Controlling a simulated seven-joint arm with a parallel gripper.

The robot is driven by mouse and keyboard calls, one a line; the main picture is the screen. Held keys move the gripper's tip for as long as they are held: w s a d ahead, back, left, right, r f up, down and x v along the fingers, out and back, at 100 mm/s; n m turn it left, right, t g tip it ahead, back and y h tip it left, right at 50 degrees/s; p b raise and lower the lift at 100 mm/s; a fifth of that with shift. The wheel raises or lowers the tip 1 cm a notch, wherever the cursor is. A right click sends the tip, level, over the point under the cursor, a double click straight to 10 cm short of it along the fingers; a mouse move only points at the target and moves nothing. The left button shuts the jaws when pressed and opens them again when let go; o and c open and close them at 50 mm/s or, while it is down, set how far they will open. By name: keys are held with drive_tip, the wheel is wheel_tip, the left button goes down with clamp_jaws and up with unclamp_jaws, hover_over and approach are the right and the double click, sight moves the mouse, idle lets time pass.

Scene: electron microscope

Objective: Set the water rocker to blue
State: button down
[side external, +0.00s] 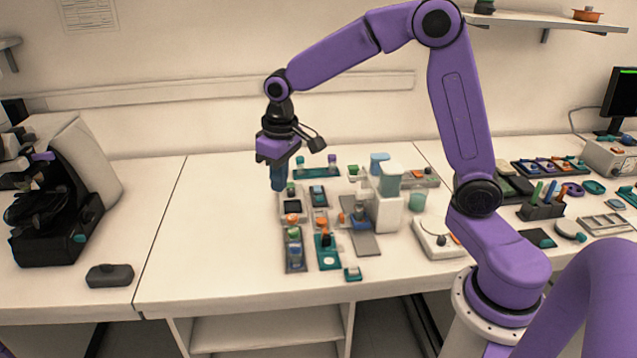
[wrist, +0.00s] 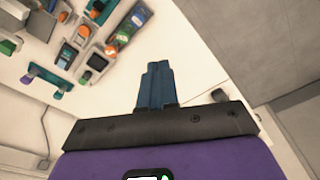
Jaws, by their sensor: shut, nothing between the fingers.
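I cannot tell which part is the water rocker at this size. Several small control modules stand in a cluster on the bench. Among them are a module with a dark screen (side external: 292,207), a grey module with orange and green knobs (side external: 294,250) and a teal module with a white round patch (side external: 328,252). My gripper (side external: 279,187) points down with its blue fingers shut and empty, at the left back edge of the cluster in the side view. In the wrist view the shut fingers (wrist: 157,68) point at bare bench, and the modules, including the dark-screened one (wrist: 67,56), lie to the upper left.
A white dispenser with a teal top (side external: 387,205) stands right of the modules. A teal strip with knobs (side external: 317,172) lies behind them. A dark microscope (side external: 55,215) and a dark box (side external: 110,276) are at left. The bench left of the modules is clear.

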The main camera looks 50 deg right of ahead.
drive_tip(key=w+d+f+m, duration=0.2)
drive_tip(key=w+d+m, duration=0.1)
drive_tip(key=w+d, duration=0.4)
drive_tip(key=w+d+f+m, duration=0.2)
drive_tip(key=w+d+f, duration=0.1)
drive_tip(key=d, duration=0.6)
drive_tip(key=w+d+f+m+h, duration=0.1)
drive_tip(key=w+d+f+m, duration=0.1)
drive_tip(key=d, duration=0.7)
drive_tip(key=w+d+f+m, duration=0.3)
drive_tip(key=d+f+m, duration=0.1)
drive_tip(key=d, duration=0.5)
drive_tip(key=shift+w, duration=0.3)
drive_tip(key=shift+f, duration=0.15)
hover_over(318, 190)
drive_tip(key=f, duration=1.2)
drive_tip(key=shift+s+a+f, duration=0.15)
drive_tip(key=shift+s+f, duration=0.1)
drive_tip(key=shift+f, duration=0.05)
drive_tip(key=shift+s+a+f, duration=0.1)
drive_tip(key=shift+f, duration=0.4)
drive_tip(key=shift+f, duration=0.1)
